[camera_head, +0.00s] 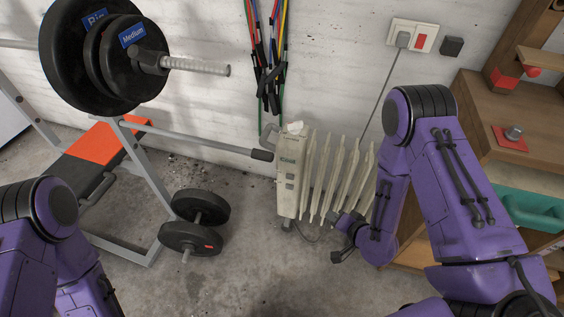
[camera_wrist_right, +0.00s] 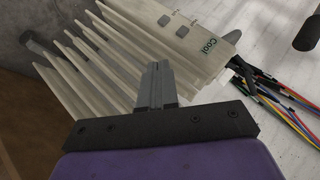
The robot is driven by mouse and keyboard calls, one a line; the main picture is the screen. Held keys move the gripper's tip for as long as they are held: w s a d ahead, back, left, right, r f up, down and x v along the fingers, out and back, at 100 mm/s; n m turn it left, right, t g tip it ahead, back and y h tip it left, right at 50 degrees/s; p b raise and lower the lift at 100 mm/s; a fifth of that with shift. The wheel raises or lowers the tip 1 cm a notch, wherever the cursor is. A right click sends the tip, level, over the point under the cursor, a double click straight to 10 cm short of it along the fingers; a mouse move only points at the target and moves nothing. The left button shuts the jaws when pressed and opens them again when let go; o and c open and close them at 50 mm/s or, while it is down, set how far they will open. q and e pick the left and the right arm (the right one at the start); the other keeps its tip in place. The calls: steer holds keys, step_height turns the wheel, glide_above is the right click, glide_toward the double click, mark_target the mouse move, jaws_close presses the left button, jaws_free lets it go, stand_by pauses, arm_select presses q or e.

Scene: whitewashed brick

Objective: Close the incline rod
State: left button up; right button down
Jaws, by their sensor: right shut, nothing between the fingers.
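The incline rod (camera_head: 200,140) is a grey metal bar with a black end grip. In the head view it sticks out to the right from the weight bench frame (camera_head: 145,185), and its grip ends just left of the heater. My right gripper (camera_head: 337,217) is low in front of the heater's fins, to the right of and below the rod's grip, apart from it. In the right wrist view its fingers (camera_wrist_right: 156,85) are together and empty, with the heater behind them. My left arm shows at the lower left, but its gripper is out of view.
A cream oil heater (camera_head: 290,175) stands by the wall; it also shows in the wrist view (camera_wrist_right: 185,35). A loaded barbell (camera_head: 95,55) is above the bench. A dumbbell (camera_head: 195,225) lies on the floor. Coloured bands (camera_head: 268,70) hang behind. A wooden workbench (camera_head: 500,125) is right.

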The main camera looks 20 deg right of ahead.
steer(key=w+r+n+y+b, duration=0.2)
steer(key=w+r+y+b, duration=0.2)
steer(key=w+r+y, duration=0.7)
arm_select(q)
steer(key=f, duration=0.5)
steer(key=shift+s+f, duration=0.25)
steer(key=shift+f, duration=0.15)
arm_select(e)
steer(key=w+a+y, duration=0.2)
steer(key=w+a, duration=0.3)
steer(key=a, duration=0.6)
steer(key=shift+r+g, duration=0.25)
steer(key=shift+g, duration=0.05)
steer(key=shift+w, duration=0.15)
